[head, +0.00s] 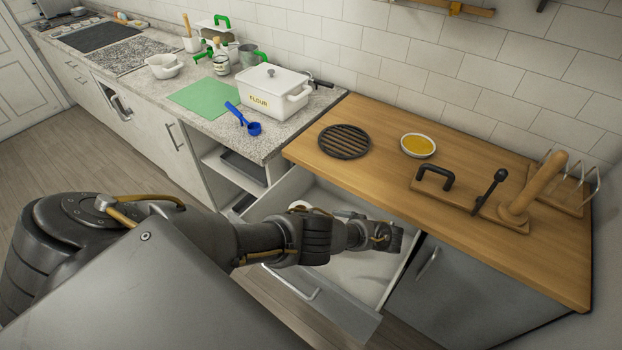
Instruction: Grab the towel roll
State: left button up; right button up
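I cannot pick out a towel roll for certain. A white rounded item (299,205) shows in the open drawer (283,196), just behind my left arm; most of it is hidden and I cannot tell what it is. My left arm reaches in from the left across the drawer. My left gripper (388,238) is over the right part of the drawer, below the wooden counter's front edge. Its fingers are small and dark, so I cannot tell whether it is open. My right gripper is not in view.
The wooden counter (370,182) holds a black round trivet (344,141), a yellow-filled bowl (418,145), and a board with a black handle and a slanted wooden cylinder (533,187). A white flour pot (272,88) and blue scoop (243,119) stand on the stone counter.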

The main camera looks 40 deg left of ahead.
pick_arm(q)
jog(key=x, duration=1)
jog(key=shift+a, duration=0.4)
jog(key=shift+s, duration=0.1)
jog(key=c, duration=1.4)
